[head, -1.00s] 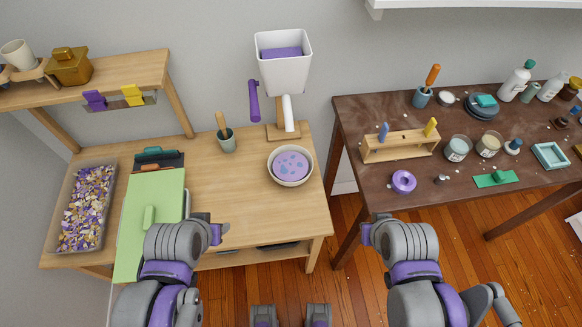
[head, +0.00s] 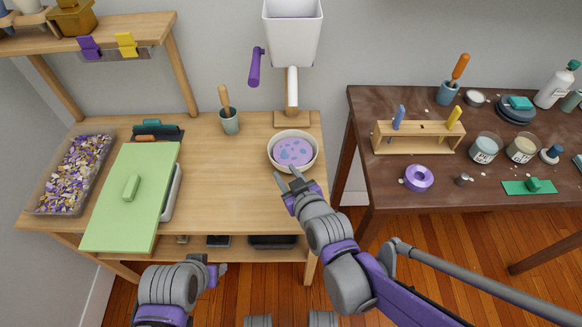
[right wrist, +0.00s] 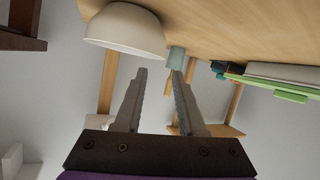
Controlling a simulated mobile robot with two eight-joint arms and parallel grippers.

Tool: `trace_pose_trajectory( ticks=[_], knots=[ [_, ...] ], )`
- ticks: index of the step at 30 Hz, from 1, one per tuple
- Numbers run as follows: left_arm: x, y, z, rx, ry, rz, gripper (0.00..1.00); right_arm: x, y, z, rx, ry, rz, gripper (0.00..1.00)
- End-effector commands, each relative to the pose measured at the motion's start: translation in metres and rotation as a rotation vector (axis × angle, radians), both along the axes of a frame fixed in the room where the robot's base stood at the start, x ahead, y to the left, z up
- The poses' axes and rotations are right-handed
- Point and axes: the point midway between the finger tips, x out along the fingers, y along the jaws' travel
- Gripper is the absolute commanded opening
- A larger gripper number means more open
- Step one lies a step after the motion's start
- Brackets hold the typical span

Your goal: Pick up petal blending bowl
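The petal blending bowl (head: 281,164) is a cream round bowl with a lilac, blue-spotted filling. It stands on the light wooden table near its right edge, below the white hopper. My right gripper (head: 292,178) is just in front of the bowl's near rim in the head view. In the right wrist view the bowl (right wrist: 124,30) is beyond and to the left of the fingertips. The right gripper (right wrist: 160,72) is open, with nothing between its fingers. My left gripper (head: 216,273) is low in front of the wooden table; its fingers are too small to judge.
The white hopper (head: 292,40) with a purple handle stands behind the bowl. A grey-green cup (head: 229,122) with a wooden-handled tool is left of it. A green board (head: 145,165) and a petal bin (head: 45,210) fill the table's left. Bare wood lies between board and bowl.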

Motion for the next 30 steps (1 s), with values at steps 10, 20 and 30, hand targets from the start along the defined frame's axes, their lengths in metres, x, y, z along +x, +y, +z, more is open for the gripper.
trace_pose_trajectory(
  ticks=[10, 20, 30],
  knots=[
    [0.0, 0.0, -0.01, 0.0, 0.003, 0.0, 0.5, 0.042, 0.019, -0.017, 0.001, -0.009, 0.004, 0.39],
    [0.001, 0.0, -0.017, 0.0, 0.006, 0.0, 0.5, 0.074, 0.031, -0.032, 0.001, -0.007, 0.003, 0.39],
    [0.001, 0.0, -0.02, 0.0, 0.007, 0.0, 0.5, 0.093, 0.039, -0.039, 0.0, -0.007, 0.002, 0.39]
  ],
)
